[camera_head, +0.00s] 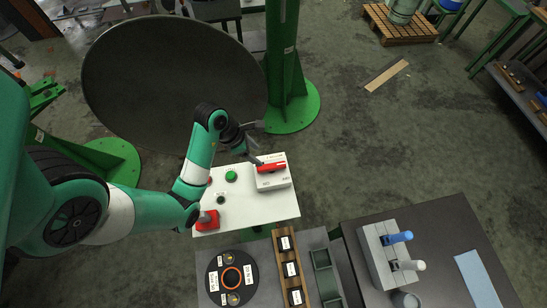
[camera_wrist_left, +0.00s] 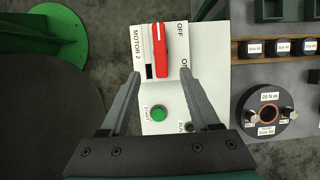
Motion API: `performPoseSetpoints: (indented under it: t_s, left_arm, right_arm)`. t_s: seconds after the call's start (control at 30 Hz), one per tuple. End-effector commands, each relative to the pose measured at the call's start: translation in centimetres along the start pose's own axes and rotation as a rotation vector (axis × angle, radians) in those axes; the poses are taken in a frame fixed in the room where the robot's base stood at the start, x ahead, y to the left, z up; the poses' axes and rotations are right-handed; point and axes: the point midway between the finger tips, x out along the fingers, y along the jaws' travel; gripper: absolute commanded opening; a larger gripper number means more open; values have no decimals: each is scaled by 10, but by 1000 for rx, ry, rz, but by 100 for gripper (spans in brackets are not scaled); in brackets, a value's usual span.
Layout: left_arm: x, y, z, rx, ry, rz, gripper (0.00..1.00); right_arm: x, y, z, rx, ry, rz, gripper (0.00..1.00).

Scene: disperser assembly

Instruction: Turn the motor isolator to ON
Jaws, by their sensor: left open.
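The motor isolator is a pale box with a red handle (camera_head: 271,167) on the white panel (camera_head: 280,208). In the left wrist view the red handle (camera_wrist_left: 160,50) stands lengthwise up the picture. "MOTOR 2" is printed to its left, "OFF" at upper right and a partly hidden "ON" at lower right. My left gripper (camera_head: 258,160) is at the isolator in the head view. In the left wrist view its open fingers (camera_wrist_left: 160,74) lie either side of the handle's near end, with visible gaps. Whether they are level with the handle is unclear. My right gripper is out of view.
A green START button (camera_wrist_left: 159,114) and a red button box (camera_head: 207,220) share the panel. Nearby are a round black fixture (camera_head: 214,264), a wooden rack (camera_head: 280,252) and a grey block with blue and white handles (camera_head: 376,250). A large dark disc stands behind my arm.

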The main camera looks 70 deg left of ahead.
Motion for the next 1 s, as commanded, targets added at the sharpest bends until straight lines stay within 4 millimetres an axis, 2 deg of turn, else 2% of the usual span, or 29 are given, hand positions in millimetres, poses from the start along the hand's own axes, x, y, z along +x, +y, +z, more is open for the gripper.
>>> performPoseSetpoints:
  t_s: [0.17,0.4,0.6,0.73,0.97,1.0]
  left_arm:
    - [23,-1,-1,2,1,-3,62]
    - [78,-1,-1,3,1,-3,62]
    - [109,0,0,3,0,-1,62]
    - [116,0,1,3,-2,0,62]
    - [116,0,1,3,-2,0,62]
    - [116,0,1,3,-2,0,55]
  right_arm:
    - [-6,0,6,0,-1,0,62]
    - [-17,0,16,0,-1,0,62]
    - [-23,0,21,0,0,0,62]
    - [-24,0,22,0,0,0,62]
    - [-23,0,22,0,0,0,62]
    - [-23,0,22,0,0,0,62]
